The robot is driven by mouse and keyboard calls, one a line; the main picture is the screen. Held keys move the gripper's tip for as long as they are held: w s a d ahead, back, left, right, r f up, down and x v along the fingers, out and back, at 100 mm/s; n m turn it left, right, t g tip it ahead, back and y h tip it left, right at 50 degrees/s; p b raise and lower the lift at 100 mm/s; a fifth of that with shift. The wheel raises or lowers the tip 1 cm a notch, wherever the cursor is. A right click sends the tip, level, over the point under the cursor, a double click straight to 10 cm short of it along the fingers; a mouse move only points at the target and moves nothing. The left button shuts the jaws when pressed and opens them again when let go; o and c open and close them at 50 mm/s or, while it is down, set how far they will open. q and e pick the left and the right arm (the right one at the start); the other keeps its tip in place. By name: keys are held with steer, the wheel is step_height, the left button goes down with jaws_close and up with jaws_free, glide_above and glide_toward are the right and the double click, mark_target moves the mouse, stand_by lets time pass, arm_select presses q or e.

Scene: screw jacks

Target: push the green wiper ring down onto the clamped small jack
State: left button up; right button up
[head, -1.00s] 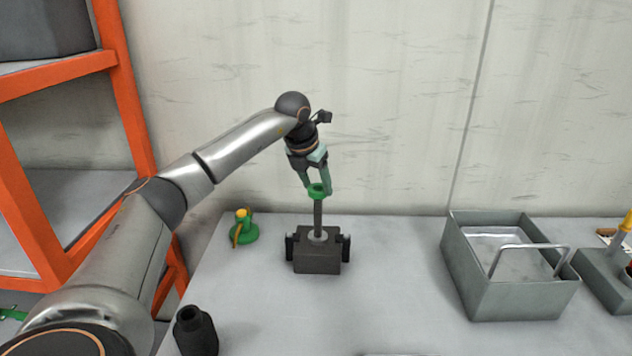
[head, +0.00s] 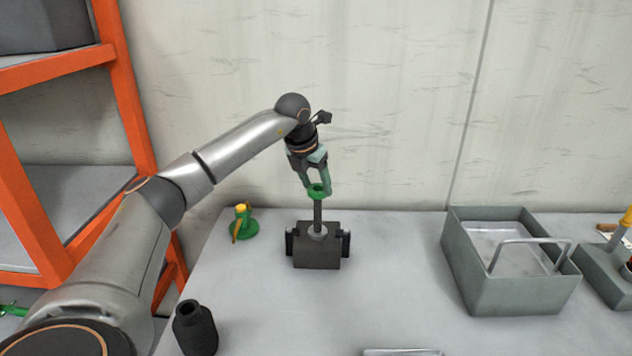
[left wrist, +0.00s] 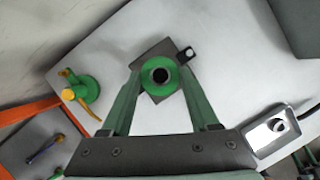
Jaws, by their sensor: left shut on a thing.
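The green wiper ring (head: 317,193) is at the top of the thin dark screw (head: 318,214) of the small jack. In the left wrist view the ring (left wrist: 174,88) surrounds a dark round centre, the screw's end. The jack stands upright in a dark clamp block (head: 317,257) on the table. My left gripper (head: 319,186) points down from above, its green fingers shut on the ring's sides. Its fingers also show in the left wrist view (left wrist: 159,90). Whether the ring touches the screw cannot be told. My right gripper is not in view.
A green jack with a yellow top (head: 243,222) stands left of the clamp. A black bottle (head: 194,330) is at the front left. A grey handled bin (head: 525,290) stands to the right. An orange rack (head: 125,100) is at the left. Table around the clamp is clear.

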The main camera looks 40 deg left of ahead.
mark_target(315, 219)
arm_select(q)
steer(key=shift+f+b, duration=2.05)
steer(key=shift+f, duration=2)
steer(key=shift+f, duration=0.25)
steer(key=shift+f+b, duration=0.75)
steer(key=shift+f, duration=0.4)
steer(key=shift+f, duration=0.25)
steer(key=o, duration=1.4)
steer(key=a+v, duration=0.1)
steer(key=v, duration=1.1)
steer(key=shift+s+d+r, duration=0.15)
steer(key=shift+d+r, duration=0.1)
steer(key=shift+d, duration=0.3)
